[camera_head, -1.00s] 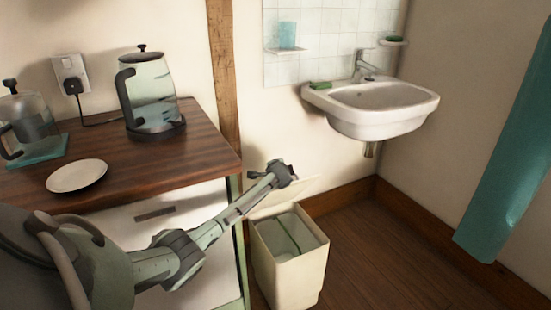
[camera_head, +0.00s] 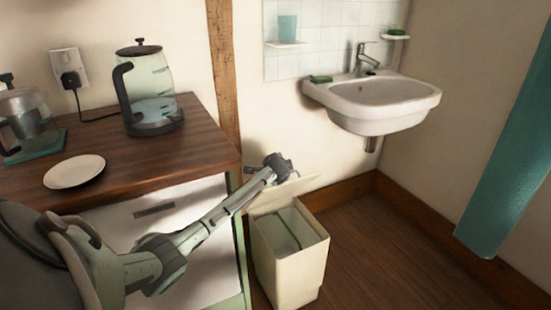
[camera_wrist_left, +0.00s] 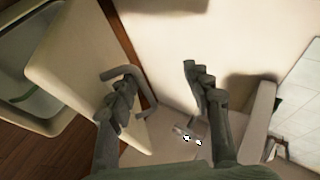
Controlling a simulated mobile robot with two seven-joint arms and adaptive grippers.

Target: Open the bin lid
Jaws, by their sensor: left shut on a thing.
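The cream bin (camera_head: 291,274) stands on the floor beside the cabinet, with its top open and a pale inside showing. Its cream lid (camera_head: 292,188) is raised and tilted back at the rear rim. The lid (camera_wrist_left: 75,55) fills the upper left of the left wrist view, with the bin's opening behind it. My right gripper is not in view.
The wooden-topped cabinet (camera_head: 190,150) stands left of the bin, carrying a kettle (camera_head: 155,85) and a plate (camera_head: 74,171). A wall basin (camera_head: 385,115) is above right. Floor right of the bin is clear; a teal cloth (camera_head: 505,160) hangs at right.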

